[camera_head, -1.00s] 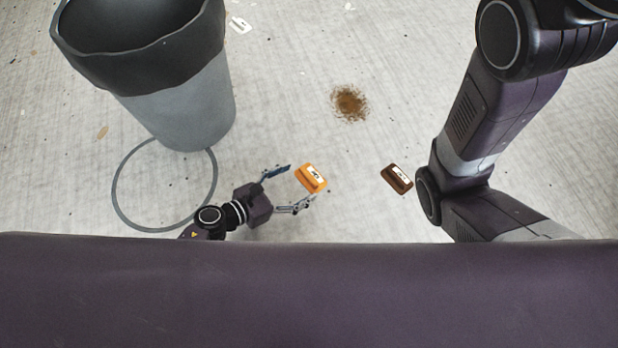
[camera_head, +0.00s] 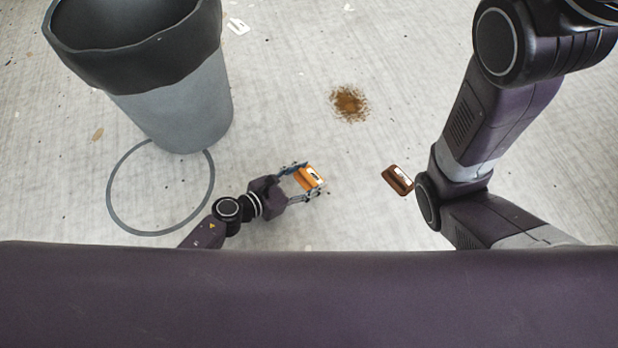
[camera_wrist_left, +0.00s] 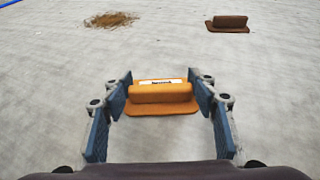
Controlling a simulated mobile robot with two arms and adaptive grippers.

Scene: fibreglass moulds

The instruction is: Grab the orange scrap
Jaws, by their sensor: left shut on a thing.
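The orange scrap (camera_head: 309,178) is a small orange piece with a raised ridge and a white label, low over or on the floor. My left gripper (camera_head: 307,180) is shut on it, with one finger on each side. In the left wrist view the orange scrap (camera_wrist_left: 161,97) sits between the blue-padded fingertips of the left gripper (camera_wrist_left: 162,94). I cannot tell whether it touches the floor. My right arm shows at the right of the head view, but its gripper is out of view.
A brown scrap (camera_head: 398,180) of similar shape lies to the right; it also shows in the left wrist view (camera_wrist_left: 228,24). A grey bin (camera_head: 180,105) with a black liner stands at upper left, beside a ring on the floor (camera_head: 110,199). A brown dirt patch (camera_head: 349,103) lies beyond.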

